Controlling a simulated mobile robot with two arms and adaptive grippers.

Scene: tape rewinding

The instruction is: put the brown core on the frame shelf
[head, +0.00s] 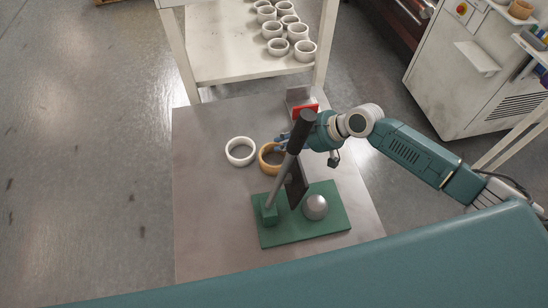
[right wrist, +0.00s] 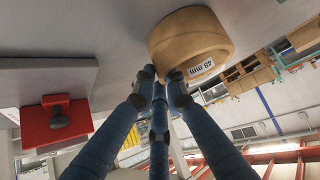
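The brown core (head: 264,165), a wide tan ring, lies on the grey tabletop between a white ring and the green-based stand. It fills the top centre of the right wrist view (right wrist: 188,42), with a "48 mm" label on its side. My right gripper (head: 282,145) is at the core's far right rim, partly hidden by the black handle. In the wrist view its fingertips (right wrist: 160,80) are close together at the core's edge; whether they grip it is unclear. A white frame with a shelf (head: 225,66) stands behind the table. My left gripper is out of view.
A white ring (head: 240,151) lies left of the core. A green base (head: 275,235) carries a tilted lever with a black handle (head: 302,130), a dark plate and a silver ball (head: 315,207). Several white rings crowd the shelf's right part; its left part is bare. The table's left side is clear.

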